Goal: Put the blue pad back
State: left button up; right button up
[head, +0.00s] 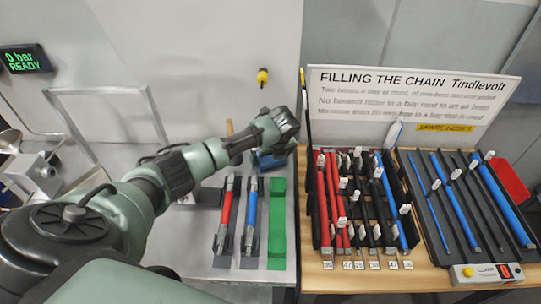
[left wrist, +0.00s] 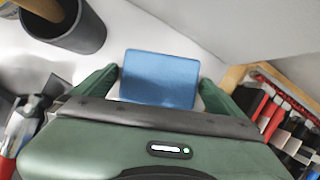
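The blue pad (left wrist: 160,78) is a flat block and lies between the two fingers of my left gripper (left wrist: 160,80) in the left wrist view. Thin pale gaps seem to show between the pad and the fingers, so the gripper looks open around it. In the head view my left gripper (head: 270,150) is over the back of the pale bench, with the blue pad (head: 268,162) partly hidden beneath it. My right gripper is not in view.
Red and blue hoses (head: 227,215) and a green strip (head: 277,225) lie in front of the gripper. A wooden table (head: 350,280) with hose racks and a sign (head: 410,100) stands at right. A dark cup (left wrist: 80,35) is close to the left wrist.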

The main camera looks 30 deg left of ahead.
pick_arm(q)
jog(key=b+v, duration=0.1)
jog(key=v, duration=0.6)
jog(key=shift+r, duration=0.4)
jog(key=shift+s+f, duration=0.1)
